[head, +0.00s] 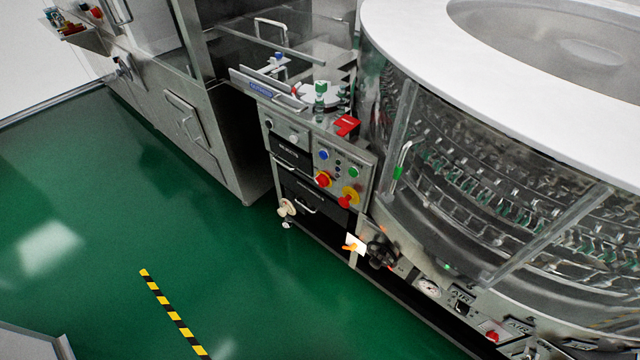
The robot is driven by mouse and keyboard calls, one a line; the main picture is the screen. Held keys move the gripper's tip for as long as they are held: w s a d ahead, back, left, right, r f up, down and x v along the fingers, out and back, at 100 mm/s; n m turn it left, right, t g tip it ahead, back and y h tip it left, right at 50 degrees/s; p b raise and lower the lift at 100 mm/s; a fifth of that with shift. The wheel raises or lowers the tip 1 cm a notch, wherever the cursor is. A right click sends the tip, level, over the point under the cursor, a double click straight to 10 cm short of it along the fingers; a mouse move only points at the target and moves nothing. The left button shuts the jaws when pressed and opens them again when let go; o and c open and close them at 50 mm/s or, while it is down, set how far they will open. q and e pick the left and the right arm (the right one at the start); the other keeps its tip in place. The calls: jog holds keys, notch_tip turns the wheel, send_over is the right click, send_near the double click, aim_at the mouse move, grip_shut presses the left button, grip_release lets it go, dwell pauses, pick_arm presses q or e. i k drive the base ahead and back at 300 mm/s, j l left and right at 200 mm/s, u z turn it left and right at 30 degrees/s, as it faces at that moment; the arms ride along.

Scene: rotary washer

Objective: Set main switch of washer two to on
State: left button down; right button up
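The rotary washer (480,85) with a white round top and clear guard fills the right side in the head view. A control panel (338,163) stands at its left. A yellow switch with a red handle (350,197) sits low on the panel's right side and looks like a main switch. Its on or off setting is too small to read. I cannot read which washer the panel belongs to. Neither gripper is in view.
Green floor (100,210) is open in front of the panel, with a yellow and black strip (174,312) on it. A steel cabinet (190,115) stands left of the panel. A black knob-like part (381,251) and a gauge (428,288) sit on the washer's lower front.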

aim_at(321, 180)
jog(key=i+j+z, duration=0.2)
jog(key=j, duration=0.45)
jog(key=i+j+z, duration=0.15)
jog(key=j, duration=0.5)
jog(key=i+j+z, duration=0.2)
jog(key=j, duration=0.5)
jog(key=i+j+z, duration=0.15)
jog(key=j, duration=0.55)
jog(key=j+z, duration=0.2)
jog(key=j, duration=0.5)
